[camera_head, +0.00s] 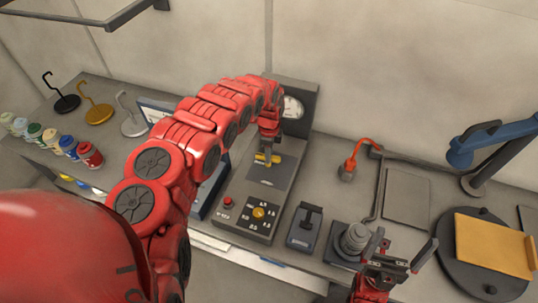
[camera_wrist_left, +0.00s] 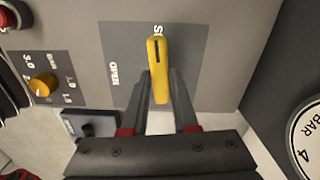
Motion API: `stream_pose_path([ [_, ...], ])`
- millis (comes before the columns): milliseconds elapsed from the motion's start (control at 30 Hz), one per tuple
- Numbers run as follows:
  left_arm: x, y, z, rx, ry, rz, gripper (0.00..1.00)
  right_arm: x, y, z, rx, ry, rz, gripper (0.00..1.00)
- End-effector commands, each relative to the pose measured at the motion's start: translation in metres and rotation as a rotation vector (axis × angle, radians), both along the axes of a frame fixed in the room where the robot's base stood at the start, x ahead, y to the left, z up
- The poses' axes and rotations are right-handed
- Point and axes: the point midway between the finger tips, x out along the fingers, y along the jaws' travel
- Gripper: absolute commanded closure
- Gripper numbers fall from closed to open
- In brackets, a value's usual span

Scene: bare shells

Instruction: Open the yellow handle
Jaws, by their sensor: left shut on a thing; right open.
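The yellow handle (camera_head: 273,159) sits on the grey plate of the gauge machine, below the dial. In the left wrist view the handle (camera_wrist_left: 158,62) lies between the fingers of my left gripper (camera_wrist_left: 159,78), which is shut on it. Its far end lies by a partly covered label starting with "S"; the "OPEN" label (camera_wrist_left: 114,75) is to its left. My left gripper (camera_head: 267,151) partly hides the handle in the head view. My right gripper (camera_head: 385,262) is open, at the lower right, away from the handle.
The machine has a pressure gauge (camera_head: 291,107), a red button (camera_head: 228,202) and a yellow knob (camera_head: 259,213). A dark lever box (camera_head: 306,226) stands to its right. A grey stacked round part (camera_head: 355,238) is close to my right gripper. Small jars and hooks stand at the left.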

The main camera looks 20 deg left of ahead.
Motion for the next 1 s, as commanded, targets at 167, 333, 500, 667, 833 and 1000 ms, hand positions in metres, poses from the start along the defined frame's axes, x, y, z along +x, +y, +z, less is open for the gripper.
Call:
stream_pose_path([
  [167,0.001,0.0,-0.004,0.001,-0.001,0.14,1.0,0.0,0.0,-0.017,0.0,0.0,0.0,0.0],
  [333,0.001,0.0,-0.005,0.001,-0.001,0.301,1.0,0.0,0.0,-0.034,0.0,0.0,0.0,0.0],
  [500,0.002,0.0,-0.005,0.001,-0.001,0.462,1.0,0.0,0.0,-0.052,0.0,0.0,0.0,0.0],
  [667,0.002,0.0,-0.004,0.0,-0.001,0.616,1.0,0.0,0.0,-0.065,0.0,0.0,0.0,0.0],
  [833,0.003,0.0,-0.002,0.0,0.0,0.776,1.0,0.0,0.0,-0.071,0.0,0.0,0.0,0.0],
  [1000,0.003,0.001,-0.001,0.0,0.0,0.937,1.0,0.0,0.0,-0.072,0.0,0.0,0.0,0.0],
])
